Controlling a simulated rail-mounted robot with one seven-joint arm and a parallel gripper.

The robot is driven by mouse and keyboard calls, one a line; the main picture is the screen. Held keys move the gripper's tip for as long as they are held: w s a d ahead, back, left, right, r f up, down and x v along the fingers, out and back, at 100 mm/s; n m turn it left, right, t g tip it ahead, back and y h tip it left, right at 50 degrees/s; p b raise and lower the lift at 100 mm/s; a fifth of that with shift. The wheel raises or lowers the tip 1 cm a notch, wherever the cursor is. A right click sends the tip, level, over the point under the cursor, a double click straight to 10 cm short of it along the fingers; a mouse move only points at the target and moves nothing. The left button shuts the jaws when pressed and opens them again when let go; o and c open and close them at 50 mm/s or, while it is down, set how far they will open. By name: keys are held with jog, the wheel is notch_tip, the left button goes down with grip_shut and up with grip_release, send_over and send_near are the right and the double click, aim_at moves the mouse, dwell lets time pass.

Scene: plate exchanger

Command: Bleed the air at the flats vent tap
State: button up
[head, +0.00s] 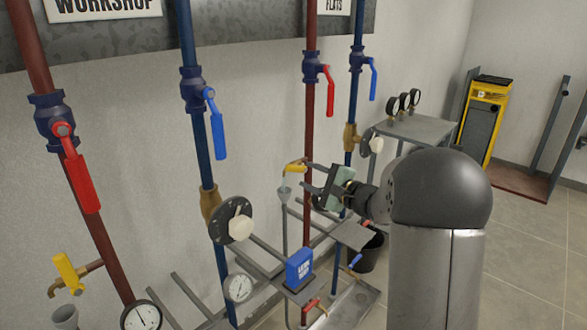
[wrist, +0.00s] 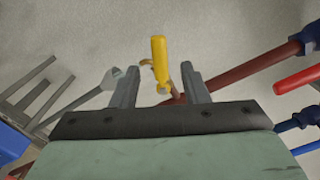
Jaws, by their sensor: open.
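The flats vent tap has a yellow handle (head: 294,168) on a brass spout off the red flats pipe. A grey funnel (head: 284,193) stands under it. My gripper (head: 308,178) is just right of the handle, with its fingers pointing at it. In the wrist view the yellow handle (wrist: 159,60) stands upright in the picture, between the two open fingers (wrist: 159,72) and touching neither as far as I can see. The funnel (wrist: 112,78) shows beside the left finger. How deep the handle sits between the fingers is hard to tell.
Red (head: 329,90) and blue (head: 373,79) lever valves hang above my gripper. A blue box (head: 299,268) and a grey shelf (head: 352,235) lie below. A workshop vent tap (head: 67,272) is at far left. A table with gauges (head: 425,128) stands behind.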

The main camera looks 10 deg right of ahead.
aim_at(295, 169)
jog(key=x, duration=0.7)
jog(key=shift+s, duration=0.1)
grip_shut()
